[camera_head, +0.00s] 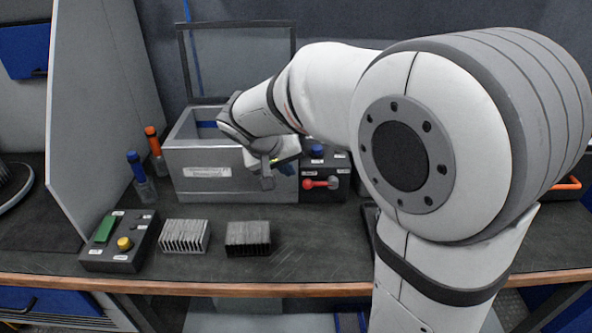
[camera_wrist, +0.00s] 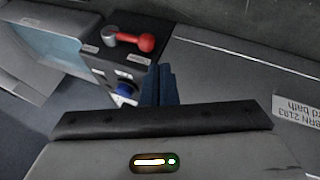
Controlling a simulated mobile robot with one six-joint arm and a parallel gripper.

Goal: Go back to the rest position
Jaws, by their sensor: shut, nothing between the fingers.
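My gripper (camera_head: 268,178) hangs in front of the grey metal box, near its right front side, in the head view. Its fingers are shut with nothing held. In the wrist view the dark fingers (camera_wrist: 158,86) stand together at the centre, beside a control box with a red lever (camera_wrist: 132,40) and a blue knob (camera_wrist: 126,90). My white arm reaches in from the right and hides part of the bench and of that control box (camera_head: 325,188).
The grey box (camera_head: 205,187) has its lid (camera_head: 240,60) raised. Two finned heat sinks (camera_head: 185,235) (camera_head: 248,238) and a panel with a yellow knob (camera_head: 118,250) lie in front. A tall grey partition (camera_head: 100,100) rises at left.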

